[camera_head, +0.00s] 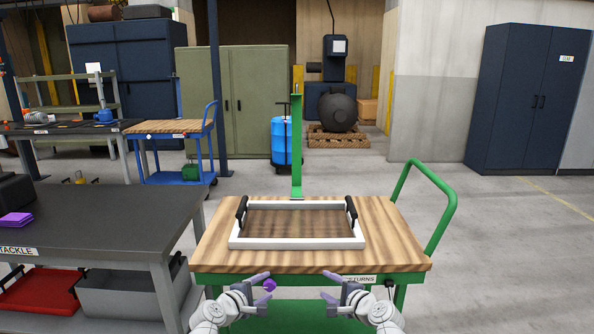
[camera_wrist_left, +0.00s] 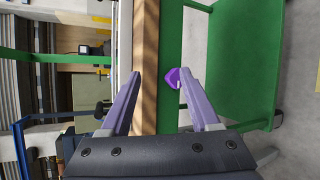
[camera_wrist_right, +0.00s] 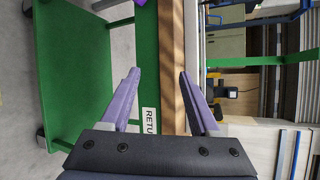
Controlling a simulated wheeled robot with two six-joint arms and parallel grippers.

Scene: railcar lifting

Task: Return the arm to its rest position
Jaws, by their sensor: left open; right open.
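My left gripper (camera_head: 266,293) is open and empty in front of the cart's near edge, pointing toward the cart. My right gripper (camera_head: 327,287) is also open and empty, to its right in front of the same edge. The wrist views show the spread purple fingers of the left gripper (camera_wrist_left: 161,72) and the right gripper (camera_wrist_right: 159,72) with nothing clasped. A white rectangular frame (camera_head: 297,243) with two black handles lies flat on the wooden top of the green cart (camera_head: 210,258), apart from both grippers.
A small purple piece (camera_head: 270,285) shows at the cart's front edge near my left gripper, also in the left wrist view (camera_wrist_left: 172,79). A dark workbench (camera_head: 110,215) with red and grey bins stands left. A green post (camera_head: 297,150) rises behind the frame. Floor right is clear.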

